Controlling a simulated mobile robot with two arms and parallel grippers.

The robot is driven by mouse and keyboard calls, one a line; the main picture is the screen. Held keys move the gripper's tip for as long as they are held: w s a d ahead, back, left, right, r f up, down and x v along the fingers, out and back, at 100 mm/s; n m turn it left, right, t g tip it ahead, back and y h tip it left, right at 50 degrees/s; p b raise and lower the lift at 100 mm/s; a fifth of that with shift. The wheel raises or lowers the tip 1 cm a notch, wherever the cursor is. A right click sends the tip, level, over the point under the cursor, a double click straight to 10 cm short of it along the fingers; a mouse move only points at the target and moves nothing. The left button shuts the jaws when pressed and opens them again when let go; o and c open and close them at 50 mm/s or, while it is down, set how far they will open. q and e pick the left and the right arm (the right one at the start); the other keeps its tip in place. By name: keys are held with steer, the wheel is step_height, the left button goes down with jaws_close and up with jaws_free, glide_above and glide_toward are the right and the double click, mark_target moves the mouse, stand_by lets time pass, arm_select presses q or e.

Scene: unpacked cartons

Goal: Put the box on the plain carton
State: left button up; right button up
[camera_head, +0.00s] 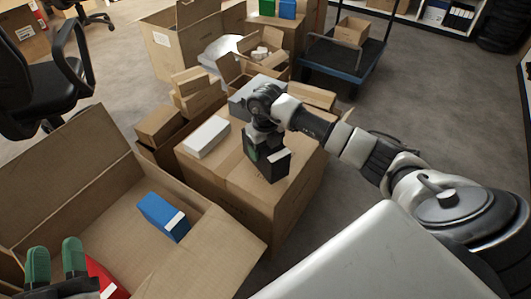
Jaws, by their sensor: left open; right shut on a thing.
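My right gripper (262,147) is shut on a black box (268,167) and points down over the closed plain carton (245,205). The box is upright at the carton's top, near its right side. I cannot tell whether its underside touches the carton. A white box (206,137) lies on the left part of the same carton top, and a grey box (243,101) is behind my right gripper. My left gripper (56,262) is open, with green fingertips, at the bottom left by the open carton.
The large open carton (105,205) in front holds a blue box (162,216) and a red thing (106,278). Smaller cartons (160,124) stand left of the plain carton. A blue trolley (343,66), an office chair (48,85) and more cartons are behind. Floor is clear at right.

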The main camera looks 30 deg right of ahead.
arm_select(q)
steer(key=shift+s+d+r+t+h, duration=0.1)
steer(key=shift+s+r+t+h, duration=0.1)
steer(key=shift+r+t, duration=0.25)
steer(key=shift+s+r+t+h, duration=0.1)
steer(key=shift+r+t+h, duration=0.1)
steer(key=shift+r+t, duration=0.2)
arm_select(e)
steer(key=shift+f, duration=0.75)
arm_select(q)
steer(key=shift+r, duration=0.15)
arm_select(e)
steer(key=shift+f, duration=0.15)
steer(key=o, duration=1.2)
arm_select(q)
steer(key=shift+s, duration=0.1)
